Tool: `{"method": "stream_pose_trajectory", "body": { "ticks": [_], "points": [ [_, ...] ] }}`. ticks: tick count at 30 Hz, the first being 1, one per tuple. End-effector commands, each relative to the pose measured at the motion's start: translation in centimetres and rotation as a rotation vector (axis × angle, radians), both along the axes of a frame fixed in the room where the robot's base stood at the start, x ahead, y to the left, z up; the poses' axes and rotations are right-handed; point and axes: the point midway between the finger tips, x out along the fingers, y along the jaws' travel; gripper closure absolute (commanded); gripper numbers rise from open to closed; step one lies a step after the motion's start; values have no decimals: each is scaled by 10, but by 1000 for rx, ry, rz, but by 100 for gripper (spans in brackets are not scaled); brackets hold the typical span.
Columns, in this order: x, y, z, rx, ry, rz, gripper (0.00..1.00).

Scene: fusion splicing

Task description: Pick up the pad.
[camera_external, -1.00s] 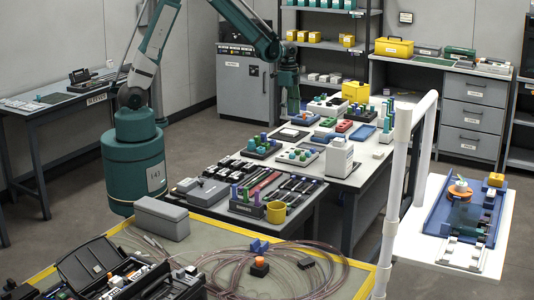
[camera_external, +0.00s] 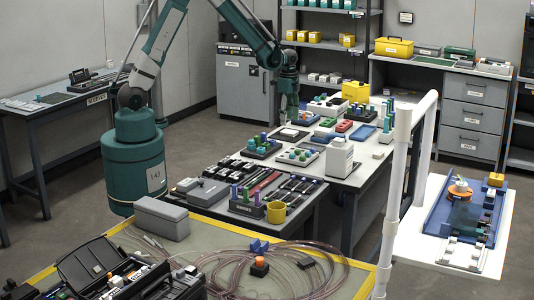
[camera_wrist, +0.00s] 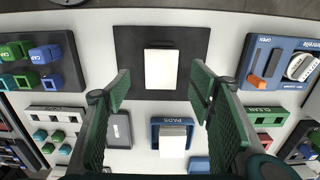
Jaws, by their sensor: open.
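A white rectangular pad (camera_wrist: 161,69) lies on a square black mat (camera_wrist: 125,40) in the wrist view. The same mat is small in the external view (camera_external: 289,133). A blue holder marked PADS (camera_wrist: 156,128) holds another white block or stack (camera_wrist: 172,143), lower in the wrist view. My gripper (camera_wrist: 161,85) is open and empty, its green fingers on either side of the pad in the picture. In the external view my gripper (camera_external: 290,116) hangs pointing down over the back part of the white table, near the mat. The exact height above the pad is hard to tell.
A holder with green and blue caps (camera_wrist: 50,62) stands left of the mat. A blue tray with an orange part (camera_wrist: 275,62) lies to the right. A small grey box (camera_wrist: 118,128) lies below the mat. A white box-shaped device (camera_external: 338,158) stands on the table's near side.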

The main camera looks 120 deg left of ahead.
Motion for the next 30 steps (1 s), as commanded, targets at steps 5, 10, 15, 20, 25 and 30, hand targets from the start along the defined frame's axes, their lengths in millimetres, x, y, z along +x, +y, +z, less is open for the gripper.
{"method": "stream_pose_trajectory", "body": {
  "ticks": [5, 10, 15, 20, 25, 30],
  "points": [
    [0, 0, -6, 0, 0, 0, 46],
    [0, 0, -5, 0, 0, 0, 46],
    [1, 0, -9, 0, 0, 0, 46],
    [1, 1, -22, 0, 0, 0, 46],
    [2, 2, -42, 0, 0, 0, 46],
    [2, 2, -55, 0, 0, 0, 46]
  ]
}}
